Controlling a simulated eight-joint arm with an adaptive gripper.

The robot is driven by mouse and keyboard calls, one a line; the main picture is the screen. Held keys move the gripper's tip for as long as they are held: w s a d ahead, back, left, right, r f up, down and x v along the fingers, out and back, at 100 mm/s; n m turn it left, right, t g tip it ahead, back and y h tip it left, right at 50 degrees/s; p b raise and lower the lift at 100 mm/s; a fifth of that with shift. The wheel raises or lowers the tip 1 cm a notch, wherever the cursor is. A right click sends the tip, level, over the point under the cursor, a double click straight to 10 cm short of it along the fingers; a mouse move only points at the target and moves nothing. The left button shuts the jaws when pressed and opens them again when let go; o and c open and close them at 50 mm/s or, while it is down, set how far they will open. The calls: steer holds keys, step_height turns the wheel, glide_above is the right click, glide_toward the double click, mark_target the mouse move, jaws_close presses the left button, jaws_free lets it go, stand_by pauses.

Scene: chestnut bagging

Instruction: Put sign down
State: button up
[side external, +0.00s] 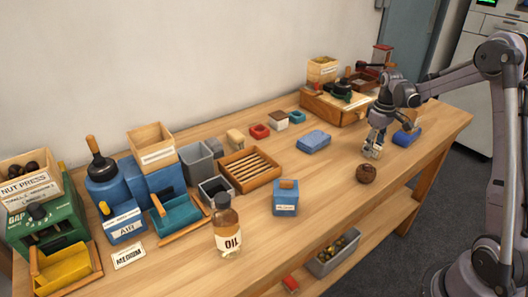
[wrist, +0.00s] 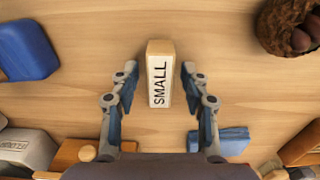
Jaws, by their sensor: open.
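A small pale wooden sign (wrist: 160,50) with a white label reading SMALL lies between the fingers of my gripper in the wrist view. My gripper (wrist: 159,72) is open, with a gap on each side of the sign; neither finger appears to touch it. In the side external view my gripper (side external: 372,152) is low over the right part of the table, and the fingers mostly hide the sign there. The sign appears to be on the tabletop, though its contact is not clear.
A brown basket (side external: 367,174) is close to my gripper and holds chestnuts in the wrist view (wrist: 278,38). Blue items (side external: 314,141) (side external: 407,137) flank it. An oil bottle (side external: 228,230), MEDIUM sign (side external: 129,257) and slatted tray (side external: 250,170) stand further left.

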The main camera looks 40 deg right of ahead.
steer(key=shift+r, duration=0.1)
step_height(320, 180, up, 12)
steer(key=s+a+r+t+h, duration=0.1)
steer(key=s+a+r, duration=0.1)
steer(key=a, duration=0.5)
steer(key=s+a+r+t, duration=0.1)
steer(key=a+t, duration=0.1)
steer(key=a, duration=0.6)
steer(key=s+a+f+t, duration=0.2)
steer(key=s+a, duration=0.2)
steer(key=a, duration=0.2)
steer(key=s+a+f+t+y, duration=0.1)
steer(key=s+a+f+t, duration=0.1)
steer(key=s+a, duration=0.2)
steer(key=a, duration=0.3)
steer(key=shift+s, duration=0.35)
